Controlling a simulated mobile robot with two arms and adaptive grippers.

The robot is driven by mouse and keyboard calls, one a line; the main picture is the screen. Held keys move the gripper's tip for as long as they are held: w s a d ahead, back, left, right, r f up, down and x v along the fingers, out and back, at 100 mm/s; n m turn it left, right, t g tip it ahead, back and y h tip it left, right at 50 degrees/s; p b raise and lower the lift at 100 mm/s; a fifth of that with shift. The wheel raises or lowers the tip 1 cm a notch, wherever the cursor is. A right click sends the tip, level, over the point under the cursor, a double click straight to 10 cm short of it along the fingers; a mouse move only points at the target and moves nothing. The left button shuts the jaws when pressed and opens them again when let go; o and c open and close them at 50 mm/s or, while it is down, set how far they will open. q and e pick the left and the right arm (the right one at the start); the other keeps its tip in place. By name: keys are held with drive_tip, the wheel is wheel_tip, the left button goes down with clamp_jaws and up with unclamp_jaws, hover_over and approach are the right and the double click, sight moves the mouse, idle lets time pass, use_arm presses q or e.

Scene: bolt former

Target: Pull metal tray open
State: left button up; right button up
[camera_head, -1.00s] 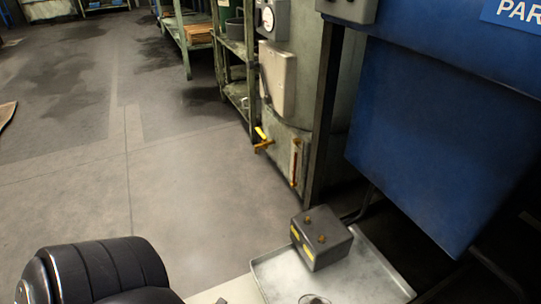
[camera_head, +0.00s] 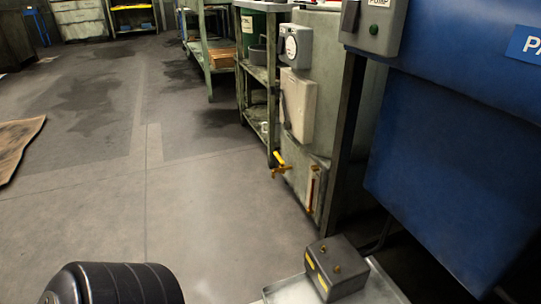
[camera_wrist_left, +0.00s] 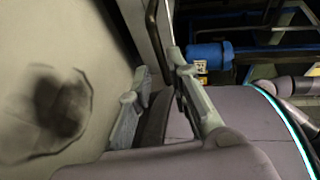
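The metal tray (camera_head: 291,291) shows only in part at the bottom of the head view, a pale grey sheet with a low rim, cut off by the picture's lower edge. A dark box (camera_head: 336,268) with two brass-coloured knobs on top sits on it. In the left wrist view my left gripper (camera_wrist_left: 158,78) has its two grey fingers apart. A thin black bar (camera_wrist_left: 154,14), perhaps a handle, runs beside a pale edge down to the fingertips. I see it between or behind the fingers; contact is unclear. My right gripper is in neither view.
A large blue panel (camera_head: 440,170) hangs at the right, above the tray. A green-grey cabinet with a yellow valve (camera_head: 281,165) stands behind it. Green shelves (camera_head: 258,90) stand farther back. The grey floor (camera_head: 200,215) at the left is open, with a brown mat (camera_head: 18,140).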

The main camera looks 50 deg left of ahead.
use_arm(q)
drive_tip(key=shift+v, duration=2.75)
